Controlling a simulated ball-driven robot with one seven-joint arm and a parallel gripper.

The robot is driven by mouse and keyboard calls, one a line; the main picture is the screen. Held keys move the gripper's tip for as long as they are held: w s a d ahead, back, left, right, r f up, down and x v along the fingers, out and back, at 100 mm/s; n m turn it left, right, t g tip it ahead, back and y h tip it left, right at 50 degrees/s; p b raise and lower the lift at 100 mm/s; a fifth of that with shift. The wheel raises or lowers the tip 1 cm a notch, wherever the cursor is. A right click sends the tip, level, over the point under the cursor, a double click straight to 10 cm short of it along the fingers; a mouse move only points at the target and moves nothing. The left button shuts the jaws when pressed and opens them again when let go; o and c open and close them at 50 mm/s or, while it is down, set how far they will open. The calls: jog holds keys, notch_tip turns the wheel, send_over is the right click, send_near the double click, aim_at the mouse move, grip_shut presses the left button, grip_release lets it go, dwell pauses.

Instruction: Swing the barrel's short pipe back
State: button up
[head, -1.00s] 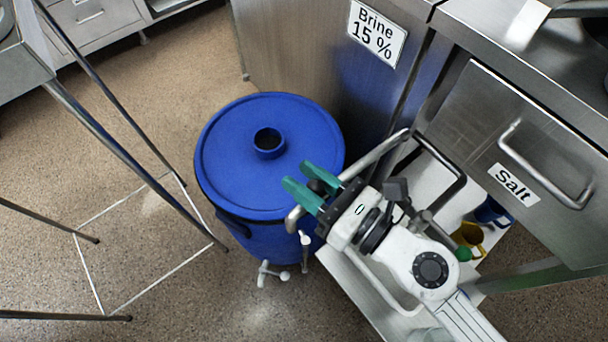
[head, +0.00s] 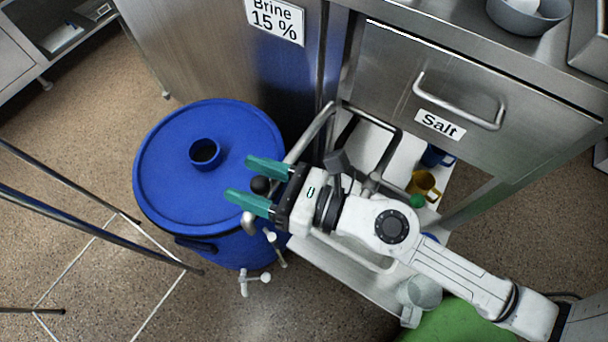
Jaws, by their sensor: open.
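The blue barrel (head: 160,195) stands on the floor left of centre, its round lid on. A short round blue collar (head: 205,153) with a dark opening rises from the lid. A white tap (head: 252,281) and a slim white piece (head: 275,249) show low at the barrel's front right; I cannot tell which part is the short pipe. My gripper (head: 238,178) is open, its green fingers pointing left over the barrel's right edge. A black ball (head: 260,185) shows between the fingers; I cannot tell whether it touches them or what it is fixed to.
A bent grey metal bar (head: 310,133) passes behind my gripper at the barrel's right. A white shelf (head: 350,275) with yellow (head: 424,184) and blue cups lies beneath the Salt drawer (head: 470,85). The Brine cabinet (head: 215,50) stands behind the barrel. Thin metal legs and open floor lie left.

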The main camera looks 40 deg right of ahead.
jog(key=b+v, duration=0.6)
jog(key=v, duration=0.4)
jog(key=shift+s, duration=0.25)
dwell(0.3)
